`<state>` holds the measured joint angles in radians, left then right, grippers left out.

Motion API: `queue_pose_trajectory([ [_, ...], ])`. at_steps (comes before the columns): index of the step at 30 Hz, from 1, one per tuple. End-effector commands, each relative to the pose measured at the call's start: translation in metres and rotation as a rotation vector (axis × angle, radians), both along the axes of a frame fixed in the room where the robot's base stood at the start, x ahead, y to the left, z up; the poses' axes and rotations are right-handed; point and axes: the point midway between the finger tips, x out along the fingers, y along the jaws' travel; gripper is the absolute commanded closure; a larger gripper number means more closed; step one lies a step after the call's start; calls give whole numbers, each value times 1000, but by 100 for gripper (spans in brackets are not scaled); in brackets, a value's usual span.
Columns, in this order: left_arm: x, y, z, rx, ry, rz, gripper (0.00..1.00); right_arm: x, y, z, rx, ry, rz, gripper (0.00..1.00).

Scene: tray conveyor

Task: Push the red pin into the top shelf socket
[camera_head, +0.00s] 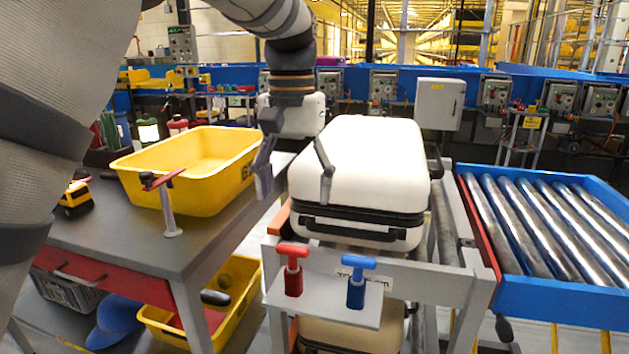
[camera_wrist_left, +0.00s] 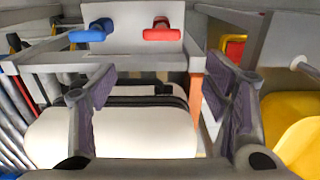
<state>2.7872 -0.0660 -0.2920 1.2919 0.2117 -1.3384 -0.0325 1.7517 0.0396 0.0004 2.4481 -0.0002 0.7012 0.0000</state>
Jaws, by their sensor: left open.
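The red pin (camera_head: 293,268), with a T-shaped handle, stands upright in the grey shelf plate (camera_head: 325,308) at the front of the conveyor frame. A blue pin (camera_head: 357,283) stands to its right. In the left wrist view the red pin (camera_wrist_left: 162,32) is at top centre and the blue pin (camera_wrist_left: 92,32) at top left. My left gripper (camera_head: 295,172) is open and empty, above and behind the red pin, its fingers in front of the white suitcase. The fingers also show in the left wrist view (camera_wrist_left: 160,95), apart from both pins. How deep the red pin sits is unclear. My right gripper is not visible.
A white suitcase (camera_head: 355,160) lies on the conveyor behind the pins. A grey table (camera_head: 120,225) at left holds a yellow bin (camera_head: 195,165) and a red-handled post (camera_head: 168,205). A blue roller conveyor (camera_head: 550,290) is at right. Another yellow bin sits below the table.

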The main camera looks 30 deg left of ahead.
Motion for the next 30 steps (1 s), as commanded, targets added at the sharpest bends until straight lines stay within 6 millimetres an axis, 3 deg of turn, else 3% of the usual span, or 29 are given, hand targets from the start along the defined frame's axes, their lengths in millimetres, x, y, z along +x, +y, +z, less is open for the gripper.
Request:
queue_pose_trajectory([
  [4, -2, 0, -20, 1, 2, 0, 30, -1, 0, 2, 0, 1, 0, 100],
  [9, -2, 0, -64, 0, 4, 1, 30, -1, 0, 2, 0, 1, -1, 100],
  [15, -2, 0, -104, 0, 2, 1, 30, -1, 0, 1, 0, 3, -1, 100],
  [20, -2, 0, -117, 1, -3, 1, 30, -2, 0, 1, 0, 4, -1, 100],
  [27, -2, 0, -118, 1, -3, 0, 30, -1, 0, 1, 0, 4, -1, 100],
  [28, -2, 0, -118, 1, -3, 0, 32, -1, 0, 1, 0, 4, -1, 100],
  [30, -2, 0, -118, 1, -3, 0, 48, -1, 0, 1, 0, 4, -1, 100],
])
